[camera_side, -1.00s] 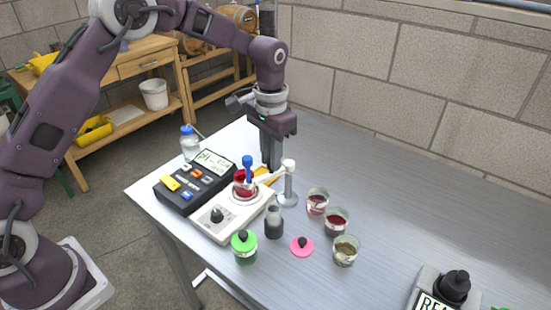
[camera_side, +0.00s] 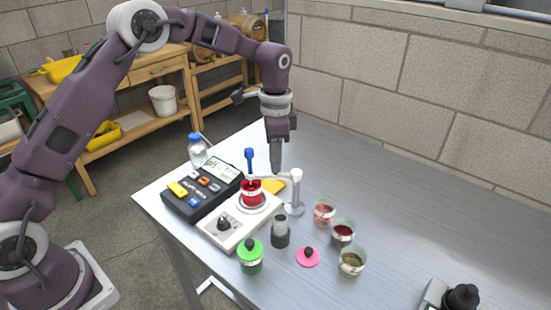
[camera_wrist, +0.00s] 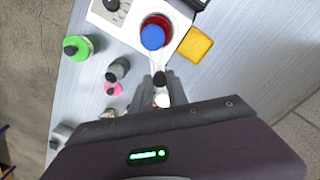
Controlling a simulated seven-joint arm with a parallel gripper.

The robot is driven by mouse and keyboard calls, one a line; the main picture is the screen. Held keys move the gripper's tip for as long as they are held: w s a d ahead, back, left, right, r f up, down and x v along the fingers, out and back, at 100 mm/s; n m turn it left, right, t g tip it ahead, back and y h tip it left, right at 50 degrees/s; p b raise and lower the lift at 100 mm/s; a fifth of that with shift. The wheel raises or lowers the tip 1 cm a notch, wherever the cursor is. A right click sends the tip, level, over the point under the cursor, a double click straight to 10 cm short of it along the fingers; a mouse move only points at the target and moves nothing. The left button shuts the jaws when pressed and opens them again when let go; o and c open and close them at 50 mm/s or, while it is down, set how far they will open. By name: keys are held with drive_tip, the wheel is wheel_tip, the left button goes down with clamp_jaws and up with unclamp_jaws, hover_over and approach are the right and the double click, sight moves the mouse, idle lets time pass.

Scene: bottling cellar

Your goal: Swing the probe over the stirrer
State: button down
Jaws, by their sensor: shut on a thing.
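The probe (camera_side: 249,156) has a blue top and hangs from a thin white swing arm (camera_side: 262,177) on a white post (camera_side: 297,194). The probe stands upright over a beaker of red liquid (camera_side: 252,193); I cannot tell whether its tip is inside. The beaker stands on the plate of the white stirrer (camera_side: 234,226). In the wrist view the blue top (camera_wrist: 153,37) overlaps the beaker. My gripper (camera_side: 276,170) points down at the swing arm between probe and post. In the wrist view its fingers (camera_wrist: 159,84) are close together, shut on the swing arm, beside a dark knob.
A pH meter (camera_side: 201,188) stands left of the stirrer, with a bottle (camera_side: 197,150) behind it. A yellow pad (camera_side: 273,186) lies behind the swing arm. A green-lidded jar (camera_side: 250,257), dark bottle (camera_side: 280,232), pink lid (camera_side: 308,257) and several small glasses (camera_side: 343,233) stand in front.

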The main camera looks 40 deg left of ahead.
drive_tip(key=shift+w, duration=0.1)
idle(0.3)
drive_tip(key=c, duration=1.3)
unclamp_jaws()
wheel_tip(320, 180, up, 7)
drive_tip(key=shift+r, duration=0.1)
drive_tip(key=s+a+r+n+t, duration=0.1)
drive_tip(key=s+r+n+t, duration=0.15)
drive_tip(key=s+r, duration=1)
drive_tip(key=s+f+n+t, duration=0.1)
drive_tip(key=s+f+n, duration=0.1)
drive_tip(key=s, duration=0.9)
drive_tip(key=s+a+f+n+t, duration=0.1)
drive_tip(key=s+n, duration=0.3)
drive_tip(key=s, duration=0.7)
drive_tip(key=shift+a+f+t, duration=0.15)
drive_tip(key=shift+f+t, duration=0.2)
drive_tip(key=shift+t, duration=0.2)
